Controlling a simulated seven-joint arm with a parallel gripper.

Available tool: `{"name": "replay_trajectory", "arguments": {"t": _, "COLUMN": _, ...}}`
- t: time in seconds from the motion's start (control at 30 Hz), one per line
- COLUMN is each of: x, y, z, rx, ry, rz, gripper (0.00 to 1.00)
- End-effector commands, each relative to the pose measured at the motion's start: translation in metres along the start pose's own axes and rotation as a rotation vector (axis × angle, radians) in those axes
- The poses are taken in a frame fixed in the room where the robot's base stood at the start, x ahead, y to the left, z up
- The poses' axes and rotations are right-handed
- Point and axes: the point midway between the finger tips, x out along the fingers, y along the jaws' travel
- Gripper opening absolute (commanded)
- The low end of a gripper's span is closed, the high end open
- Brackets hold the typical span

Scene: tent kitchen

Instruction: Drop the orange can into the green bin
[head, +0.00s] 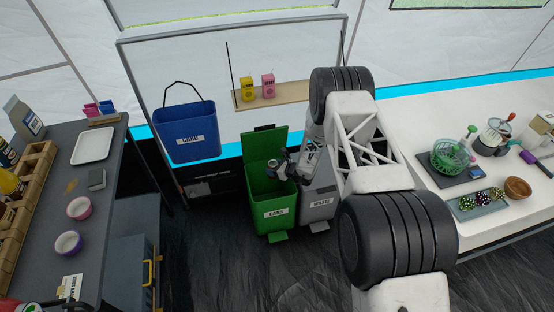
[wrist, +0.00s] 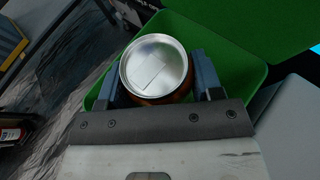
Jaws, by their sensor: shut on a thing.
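The green bin (head: 273,212), labelled "CANS", stands on the dark floor with its lid (head: 266,146) raised at the back. My gripper (head: 281,171) is over the bin's mouth in the head view. In the wrist view my gripper (wrist: 160,88) is shut on the orange can (wrist: 156,66). The can's silver end faces the camera, and only a strip of its orange-brown side shows. The green bin's inside and rim (wrist: 252,75) show around and behind the can. The can's far end is hidden.
A grey bin (head: 318,204) labelled "WASTE" stands right beside the green one. A blue "CARD" bin (head: 187,133) hangs at the left. A dark counter (head: 110,178) is at left, a white counter (head: 415,118) at right. Dark floor in front is clear.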

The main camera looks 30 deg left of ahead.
Motion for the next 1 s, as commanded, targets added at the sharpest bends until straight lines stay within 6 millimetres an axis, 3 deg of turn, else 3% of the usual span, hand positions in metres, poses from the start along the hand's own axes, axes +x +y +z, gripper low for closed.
{"name": "replay_trajectory", "arguments": {"t": 0.57, "x": 0.003, "y": 0.002, "z": -0.005, "rx": 0.000, "ry": 0.001, "rz": -0.001, "gripper": 0.38}}
{"name": "replay_trajectory", "arguments": {"t": 1.0, "x": 0.014, "y": 0.002, "z": -0.032, "rx": 0.001, "ry": 0.001, "rz": -0.001, "gripper": 0.38}}
